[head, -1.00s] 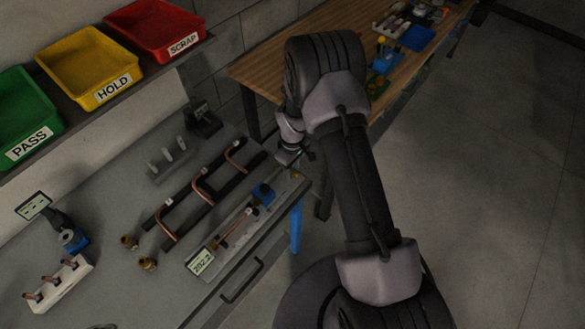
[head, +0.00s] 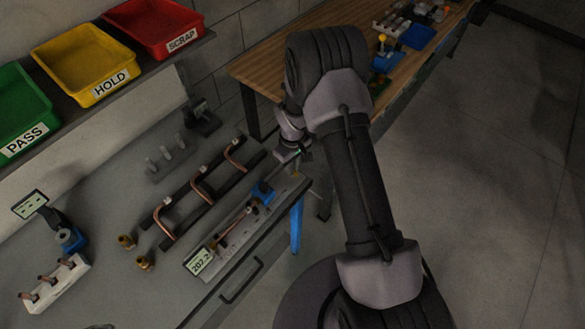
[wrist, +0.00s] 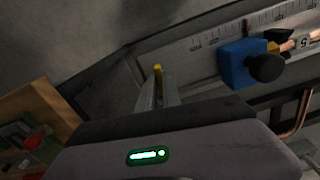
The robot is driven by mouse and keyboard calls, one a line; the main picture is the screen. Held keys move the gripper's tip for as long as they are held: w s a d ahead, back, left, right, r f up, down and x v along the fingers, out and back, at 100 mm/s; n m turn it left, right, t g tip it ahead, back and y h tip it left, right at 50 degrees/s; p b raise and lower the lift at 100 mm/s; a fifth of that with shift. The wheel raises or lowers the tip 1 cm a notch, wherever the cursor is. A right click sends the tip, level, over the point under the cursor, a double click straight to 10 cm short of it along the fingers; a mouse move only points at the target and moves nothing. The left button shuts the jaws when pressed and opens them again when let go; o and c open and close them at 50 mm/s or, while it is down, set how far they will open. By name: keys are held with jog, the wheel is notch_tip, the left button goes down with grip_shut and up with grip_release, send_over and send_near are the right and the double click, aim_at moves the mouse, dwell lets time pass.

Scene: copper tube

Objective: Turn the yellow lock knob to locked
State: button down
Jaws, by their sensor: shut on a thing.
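The yellow lock knob (wrist: 158,70) shows as a small yellow piece at the fingertips in the wrist view. My gripper (wrist: 158,90) is shut on it, and the fingers hide most of it. The knob's turn angle cannot be read. In the head view my gripper (head: 290,168) reaches down at the far right end of the ruled measuring fixture (head: 228,240). A blue block (wrist: 241,64) with a black knob (wrist: 266,67) stands on the fixture, to the right of my fingers in the wrist view.
A black rack with bent copper tubes (head: 201,190) lies beside the fixture. A digital readout (head: 200,262) stands at the fixture's near end. Brass fittings (head: 145,262) lie on the left. Green, yellow and red bins (head: 92,62) line the shelf. A wooden bench (head: 290,65) stands behind.

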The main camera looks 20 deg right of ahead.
jog(key=m+b, duration=0.3)
jog(key=shift+f+m, duration=0.2)
jog(key=shift+m, duration=0.1)
jog(key=m+b, duration=0.3)
jog(key=m, duration=0.1)
jog(key=shift+m, duration=0.3)
jog(key=m+b, duration=0.3)
jog(key=m, duration=0.2)
jog(key=shift+r, duration=0.1)
jog(key=shift+r+m+b, duration=0.1)
jog(key=shift+m+b, duration=0.95)
jog(key=shift+m, duration=0.45)
jog(key=c, duration=1.5)
grip_release()
